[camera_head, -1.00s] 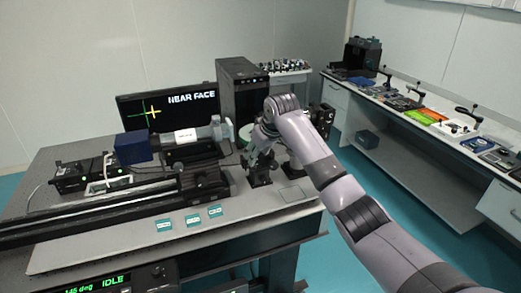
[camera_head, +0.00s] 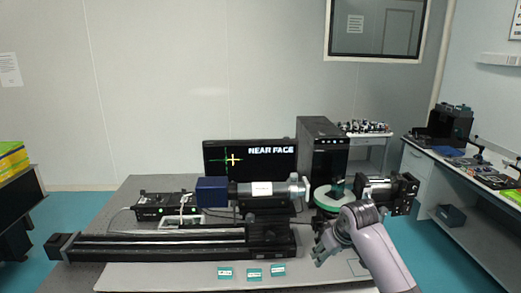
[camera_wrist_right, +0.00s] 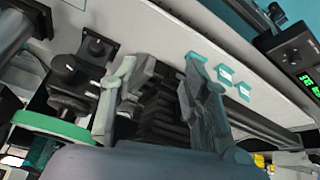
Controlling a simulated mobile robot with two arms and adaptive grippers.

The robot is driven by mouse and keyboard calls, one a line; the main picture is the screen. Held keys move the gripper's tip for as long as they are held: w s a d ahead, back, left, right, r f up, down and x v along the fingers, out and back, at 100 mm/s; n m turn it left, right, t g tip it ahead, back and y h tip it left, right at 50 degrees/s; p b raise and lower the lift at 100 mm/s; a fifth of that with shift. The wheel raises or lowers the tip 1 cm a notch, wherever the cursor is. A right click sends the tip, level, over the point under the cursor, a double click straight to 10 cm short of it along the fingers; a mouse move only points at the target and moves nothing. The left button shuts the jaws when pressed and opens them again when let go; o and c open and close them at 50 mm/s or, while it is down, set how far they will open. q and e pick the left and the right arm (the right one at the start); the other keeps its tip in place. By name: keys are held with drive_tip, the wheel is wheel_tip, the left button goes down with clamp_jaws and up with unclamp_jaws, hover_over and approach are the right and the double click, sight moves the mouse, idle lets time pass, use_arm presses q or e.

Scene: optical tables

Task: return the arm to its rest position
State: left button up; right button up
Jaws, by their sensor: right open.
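My right arm comes in from the lower right of the head view. Its gripper (camera_head: 326,246) hangs over the front right part of the optical table, close to the green-rimmed round stage (camera_head: 333,197). In the right wrist view the two fingers of the gripper (camera_wrist_right: 160,92) stand apart with nothing held between them. The round stage (camera_wrist_right: 52,127) shows there at the lower left. My left arm and gripper are not in view.
A long black rail (camera_head: 160,245) and a silver cylinder device (camera_head: 262,190) lie on the table. A monitor (camera_head: 222,160) and a black computer tower (camera_head: 322,152) stand behind. Teal-labelled cards (camera_head: 254,273) lie at the front. A side bench (camera_head: 462,172) stands right.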

drive_tip(key=s+a+f+g, duration=0.1)
drive_tip(key=s+a+f, duration=0.1)
drive_tip(key=s+f, duration=0.65)
drive_tip(key=s+a+f, duration=0.1)
drive_tip(key=s+f, duration=0.4)
drive_tip(key=s, duration=0.6)
drive_tip(key=s+d+m+h, duration=0.1)
drive_tip(key=s+d+m, duration=0.15)
drive_tip(key=s, duration=1.85)
drive_tip(key=s+f+g+b, duration=0.25)
drive_tip(key=f+b, duration=0.25)
drive_tip(key=f, duration=2.9)
drive_tip(key=s+d+f+b, duration=0.3)
drive_tip(key=s+f, duration=1.3)
drive_tip(key=shift+s+f+n+g+b, duration=0.25)
drive_tip(key=shift+f+n+g+b, duration=0.05)
drive_tip(key=shift+f+n+g, duration=0.05)
